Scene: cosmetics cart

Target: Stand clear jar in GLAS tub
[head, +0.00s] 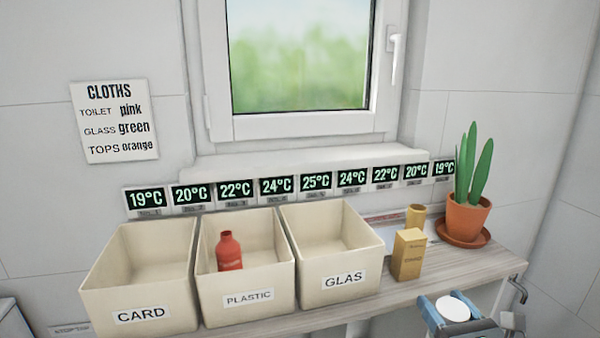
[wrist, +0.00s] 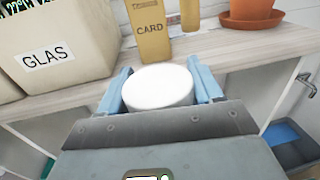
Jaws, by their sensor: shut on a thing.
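The jar (wrist: 158,87) shows as a round white top between my gripper's blue fingers. It also shows in the head view (head: 453,308); its sides are mostly hidden. My gripper (wrist: 161,90) is shut on it, in front of the shelf edge and right of the tubs. The cream GLAS tub (head: 343,284) stands on the shelf, right of the PLASTIC tub. Its visible inside is empty. In the wrist view the GLAS tub (wrist: 75,75) is at upper left.
The PLASTIC tub (head: 248,305) holds a red bottle (head: 229,252). The CARD tub (head: 150,300) looks empty. A CARD box (head: 408,255) and a tan cylinder (head: 415,217) stand right of the GLAS tub. A potted plant (head: 467,217) stands farther right. Temperature displays line the wall.

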